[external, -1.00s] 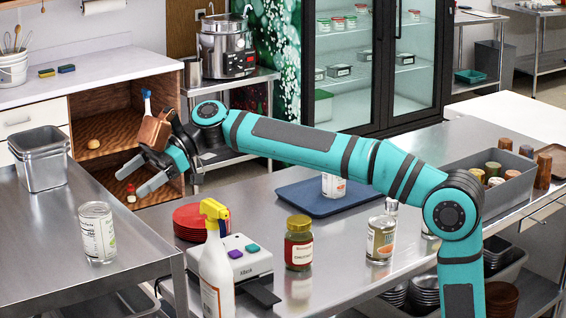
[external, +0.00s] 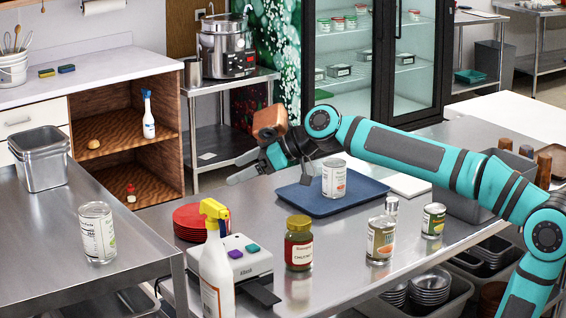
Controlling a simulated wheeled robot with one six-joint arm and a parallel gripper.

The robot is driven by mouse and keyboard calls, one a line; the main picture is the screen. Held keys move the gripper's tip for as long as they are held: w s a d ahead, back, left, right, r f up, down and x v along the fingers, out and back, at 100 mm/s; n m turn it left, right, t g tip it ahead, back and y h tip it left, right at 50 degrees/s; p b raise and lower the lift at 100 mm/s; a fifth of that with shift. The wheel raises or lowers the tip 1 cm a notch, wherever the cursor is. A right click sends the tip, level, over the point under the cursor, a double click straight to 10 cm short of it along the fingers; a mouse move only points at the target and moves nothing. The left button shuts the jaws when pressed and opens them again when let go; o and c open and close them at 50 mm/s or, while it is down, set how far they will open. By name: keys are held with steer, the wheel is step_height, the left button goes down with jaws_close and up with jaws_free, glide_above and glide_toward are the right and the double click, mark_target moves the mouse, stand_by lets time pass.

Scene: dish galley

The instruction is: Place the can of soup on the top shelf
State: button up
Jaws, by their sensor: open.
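The wooden cabinet at the left has an upper shelf (external: 112,135) and a lower shelf (external: 155,182). Several cans are in view; their labels are too small to read, so I cannot tell which is the soup. A white-labelled can (external: 334,180) stands upright on the blue tray (external: 312,204). A similar can (external: 98,234) stands on the left steel counter. Two more cans, one larger (external: 381,241) and one green-labelled (external: 433,221), stand on the steel table. My gripper (external: 238,168) is open and empty, pointing left, behind and left of the tray.
A spray bottle (external: 148,115) and a small round item (external: 93,144) are on the upper shelf. A yellow-topped spray bottle (external: 216,270), a jar (external: 298,246), red plates (external: 190,222) and a grey device (external: 240,262) crowd the table's left front. Metal bins (external: 40,160) stand on the left counter.

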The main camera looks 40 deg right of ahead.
steer(key=s+d+f+m+t+h, duration=0.3)
steer(key=s+d, duration=0.4)
steer(key=d, duration=0.2)
steer(key=s+d+f+m+t+h, duration=0.3)
steer(key=s+d, duration=0.4)
steer(key=d, duration=0.1)
steer(key=s+d+f+m+t+h, duration=0.3)
steer(key=s+d, duration=0.4)
steer(key=d, duration=0.2)
steer(key=shift+s+d+f+m, duration=0.3)
steer(key=shift+s+d, duration=0.05)
steer(key=shift+s, duration=0.05)
